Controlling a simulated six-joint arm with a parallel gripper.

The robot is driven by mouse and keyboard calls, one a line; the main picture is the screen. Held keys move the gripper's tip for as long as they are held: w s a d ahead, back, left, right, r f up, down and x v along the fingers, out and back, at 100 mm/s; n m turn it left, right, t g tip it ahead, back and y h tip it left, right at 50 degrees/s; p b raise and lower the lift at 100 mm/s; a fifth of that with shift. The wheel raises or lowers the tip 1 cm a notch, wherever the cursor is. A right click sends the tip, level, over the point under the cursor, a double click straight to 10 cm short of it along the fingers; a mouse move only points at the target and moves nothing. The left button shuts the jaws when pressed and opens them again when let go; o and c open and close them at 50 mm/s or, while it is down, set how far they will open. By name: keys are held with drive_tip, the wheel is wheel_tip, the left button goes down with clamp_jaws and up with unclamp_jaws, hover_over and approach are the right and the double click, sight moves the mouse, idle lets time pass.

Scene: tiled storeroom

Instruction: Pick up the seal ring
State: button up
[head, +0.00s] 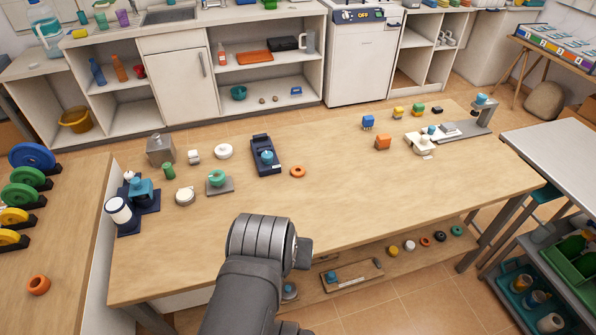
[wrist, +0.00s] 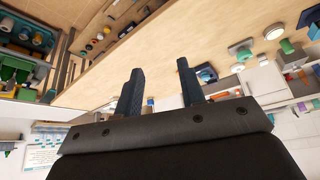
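Several ring-shaped parts are in the head view, and I cannot tell for certain which is the seal ring. An orange ring (head: 298,171) lies flat on the wooden table, right of a dark blue holder with a blue knob. Another orange ring (head: 38,285) lies on the left bench. Small dark and orange rings (head: 425,241) sit on the shelf under the table. My gripper (wrist: 158,70) is open and empty in the wrist view, apart from all rings. In the head view my arm hides its fingers.
The dark blue holder (head: 266,156), a green-topped grey block (head: 217,180) and a metal canister (head: 160,150) stand around the table's left half. The table's middle front is clear. Cabinets (head: 178,62) line the back.

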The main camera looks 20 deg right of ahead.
drive_tip(key=o, duration=0.7)
drive_tip(key=shift+c, duration=0.2)
drive_tip(key=m+g+h, duration=0.2)
drive_tip(key=m+g, duration=0.3)
drive_tip(key=m, duration=0.8)
hover_over(295, 166)
drive_tip(key=s+a, duration=0.2)
drive_tip(key=a, duration=0.5)
wheel_tip(295, 166, down, 7)
drive_tip(key=x, duration=1.7)
drive_tip(key=shift+s+d, duration=0.1)
drive_tip(key=shift+d, duration=0.05)
